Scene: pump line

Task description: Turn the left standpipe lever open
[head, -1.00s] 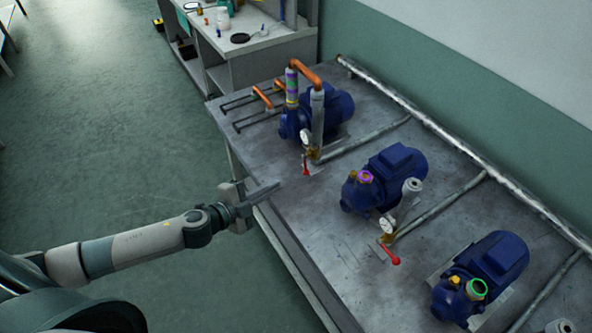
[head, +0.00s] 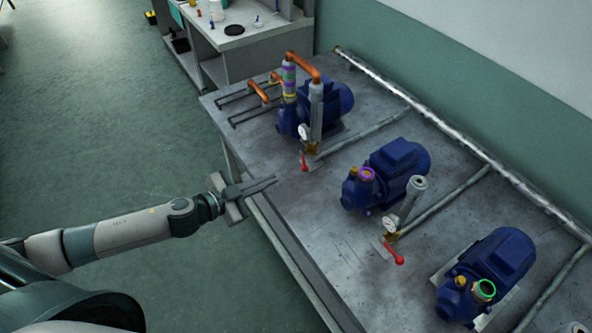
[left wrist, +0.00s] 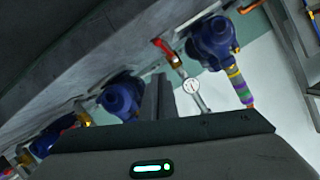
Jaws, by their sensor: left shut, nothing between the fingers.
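The left standpipe (head: 316,112) stands upright at the front of the far-left blue pump. Its red lever (head: 304,162) hangs low at its base and points toward the bench's front edge. My left gripper (head: 275,181) is shut and empty, over the bench's front edge. Its fingertips are short of the lever and apart from it. Its fingers also show in the left wrist view (left wrist: 157,95). My right gripper is out of view.
A second blue pump (head: 390,172) with its own red lever (head: 393,251) stands in the middle of the bench (head: 330,225). A third pump (head: 488,272) is at lower right. Orange pipes (head: 301,64) arch above the left pump. Bench top between gripper and lever is clear.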

